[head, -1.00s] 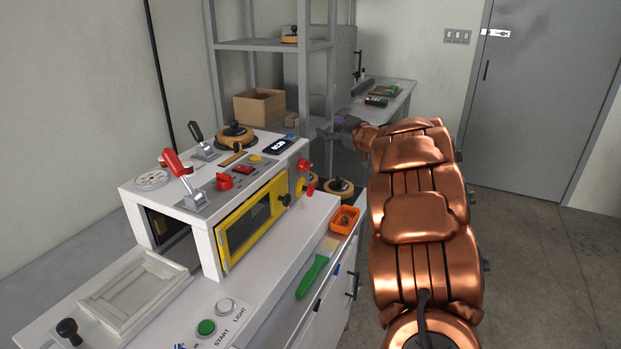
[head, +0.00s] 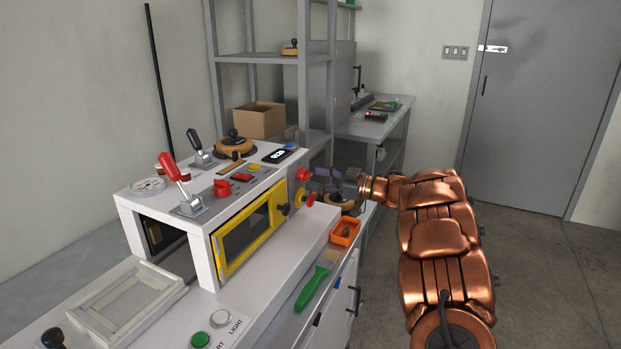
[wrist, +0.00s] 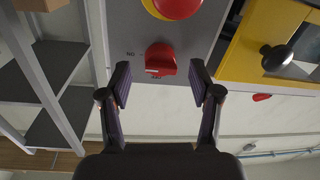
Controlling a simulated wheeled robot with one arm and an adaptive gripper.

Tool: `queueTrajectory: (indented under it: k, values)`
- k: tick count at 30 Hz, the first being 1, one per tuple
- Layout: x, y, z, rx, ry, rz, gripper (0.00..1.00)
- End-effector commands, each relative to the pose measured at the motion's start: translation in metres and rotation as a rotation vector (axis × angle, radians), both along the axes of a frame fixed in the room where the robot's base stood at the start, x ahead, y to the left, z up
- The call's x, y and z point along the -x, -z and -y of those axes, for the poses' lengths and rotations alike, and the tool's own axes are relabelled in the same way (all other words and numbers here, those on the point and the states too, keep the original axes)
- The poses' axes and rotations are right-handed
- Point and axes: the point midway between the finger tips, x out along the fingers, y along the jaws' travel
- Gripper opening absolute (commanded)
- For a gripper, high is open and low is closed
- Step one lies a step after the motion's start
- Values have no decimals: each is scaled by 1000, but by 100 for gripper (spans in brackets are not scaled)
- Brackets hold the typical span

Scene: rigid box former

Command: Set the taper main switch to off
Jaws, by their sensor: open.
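A red rotary switch (wrist: 160,60) sits on a grey panel (wrist: 127,25) in the wrist view, with small lettering beside it; its setting is hard to tell. In the head view I see what looks like the same switch (head: 304,174) on the right end of the white machine (head: 205,255). My gripper (wrist: 160,84) is open, its two dark fingertips on either side of the switch and a little short of it in the picture. Contact is not visible. In the head view my gripper (head: 320,178) is small and close to that end panel.
A large red button on a yellow base (wrist: 178,6) is beside the switch. A yellow-framed door with a black knob (wrist: 276,57) is close at right. An orange bin (head: 345,232) and a green brush (head: 313,287) lie below. Open floor (head: 550,270) is at right.

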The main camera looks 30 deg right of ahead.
Motion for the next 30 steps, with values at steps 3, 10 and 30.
queueTrajectory:
  k: [3,10,30]
  values:
    - [-11,-1,-8,0,-1,2,63]
    - [-20,-1,-14,0,0,2,63]
    - [-20,-1,-14,0,2,2,16]
